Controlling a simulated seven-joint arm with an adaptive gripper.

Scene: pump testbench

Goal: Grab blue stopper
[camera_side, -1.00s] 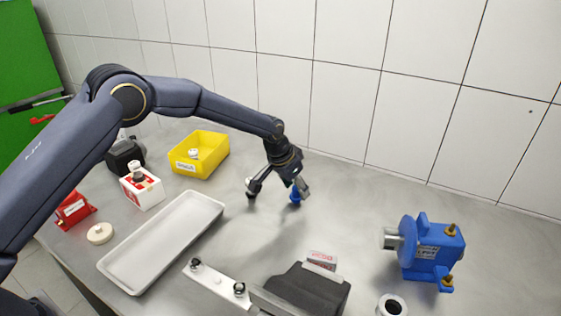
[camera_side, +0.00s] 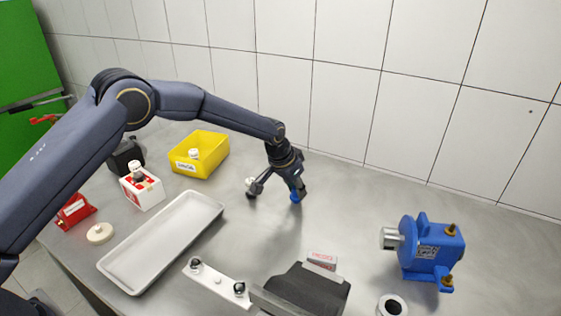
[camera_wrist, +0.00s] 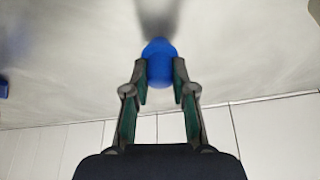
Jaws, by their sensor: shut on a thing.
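The blue stopper (camera_wrist: 159,62) is between my two fingertips in the wrist view, with a finger pad against each side. In the side view the stopper (camera_side: 296,196) shows as a small blue piece at the tip of my gripper (camera_side: 298,189), low over the grey table toward the wall. My gripper (camera_wrist: 160,75) is shut on the stopper. Whether the stopper's underside touches the table cannot be told.
A yellow bin (camera_side: 214,150) and a white tray (camera_side: 125,262) lie to the left. A blue pump (camera_side: 428,250) stands at the right. A white plate with black knobs (camera_side: 217,282) is in front.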

